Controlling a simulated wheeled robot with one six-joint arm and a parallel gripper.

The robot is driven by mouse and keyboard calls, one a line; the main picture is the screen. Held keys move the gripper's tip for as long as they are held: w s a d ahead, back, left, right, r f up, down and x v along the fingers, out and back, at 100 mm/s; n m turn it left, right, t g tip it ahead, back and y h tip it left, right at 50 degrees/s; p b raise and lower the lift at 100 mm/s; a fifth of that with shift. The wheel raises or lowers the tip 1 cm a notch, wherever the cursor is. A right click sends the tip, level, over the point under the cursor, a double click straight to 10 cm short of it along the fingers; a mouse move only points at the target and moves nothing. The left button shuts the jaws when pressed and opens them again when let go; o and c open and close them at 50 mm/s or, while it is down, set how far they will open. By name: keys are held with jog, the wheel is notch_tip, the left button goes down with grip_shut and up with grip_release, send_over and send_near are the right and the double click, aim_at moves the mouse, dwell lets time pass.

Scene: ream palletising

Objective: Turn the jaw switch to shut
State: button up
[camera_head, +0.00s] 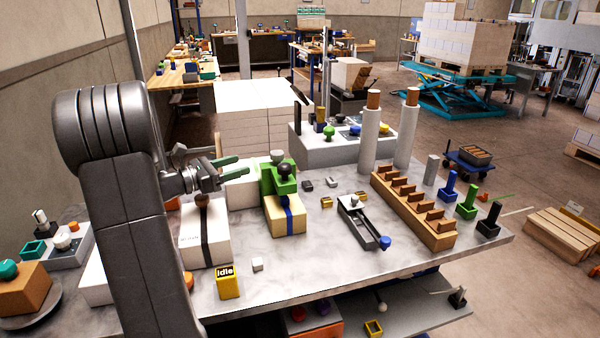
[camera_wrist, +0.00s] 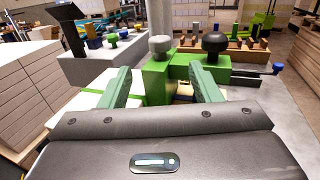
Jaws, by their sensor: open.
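A green fixture (camera_head: 281,180) with a grey knob (camera_head: 277,156) and a black knob (camera_head: 284,170) stands over a cream block with a blue band (camera_head: 286,218) on the table. No label marks a jaw switch, so I cannot tell which knob or lever it is. My gripper (camera_head: 238,168) is open, its green fingers pointing right toward the fixture. In the wrist view, the gripper (camera_wrist: 161,82) has nothing clearly between its fingertips. The green fixture (camera_wrist: 156,80) shows beyond them, its grey knob (camera_wrist: 160,44) left of its black knob (camera_wrist: 213,43).
A grey box (camera_head: 340,148) with coloured knobs stands behind the fixture. Two white posts (camera_head: 370,140) and a brown stepped rack (camera_head: 412,210) stand to the right. A yellow "Idle" block (camera_head: 228,283) sits at the front. The front middle of the marble table (camera_head: 330,262) is clear.

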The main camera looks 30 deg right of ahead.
aim_at(277, 152)
jog(key=shift+n+t, duration=0.3)
jog(key=shift+t, duration=0.1)
jog(key=d+p, duration=0.1)
jog(key=d, duration=0.8)
jog(key=d+p, duration=0.1)
jog(key=d, duration=0.3)
jog(key=shift+w+d+f+p, duration=0.1)
jog(key=shift+w+d+p, duration=0.1)
jog(key=shift+w+p, duration=0.15)
jog(key=c, duration=1)
